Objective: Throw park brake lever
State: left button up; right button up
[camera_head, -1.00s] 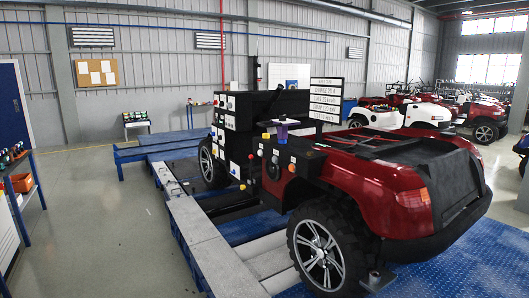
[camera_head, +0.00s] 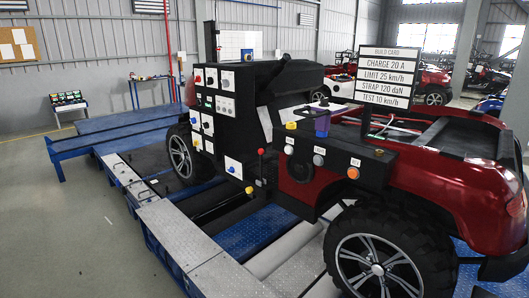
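A thin lever with a red ball knob (camera_head: 260,152) stands roughly upright beside the black body panel of a red vehicle (camera_head: 445,190). It looks like the park brake lever, but I can read no label on it. Its lower end is near a small yellow part (camera_head: 249,190). A black panel (camera_head: 340,158) to its right carries yellow, white and orange knobs, with a purple-blue object (camera_head: 322,123) above. Neither of my grippers shows in this view.
The vehicle's wheels stand on a roller tester with a grey deck (camera_head: 180,235) and blue plates. A build card sign (camera_head: 388,75) rises above the vehicle. Open floor (camera_head: 70,220) lies to the left.

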aim_at(260, 151)
jog(key=i+j, duration=0.15)
jog(key=j, duration=0.2)
jog(key=i+j, duration=0.15)
jog(key=j, duration=0.2)
jog(key=i+j+z, duration=0.1)
jog(key=j, duration=0.25)
jog(key=i+j, duration=0.2)
jog(key=j, duration=0.15)
jog(key=i+j+z, duration=0.1)
jog(key=j, duration=0.25)
jog(key=i+j, duration=0.15)
jog(key=j, duration=0.25)
jog(key=i+j, duration=0.15)
jog(key=j, duration=0.2)
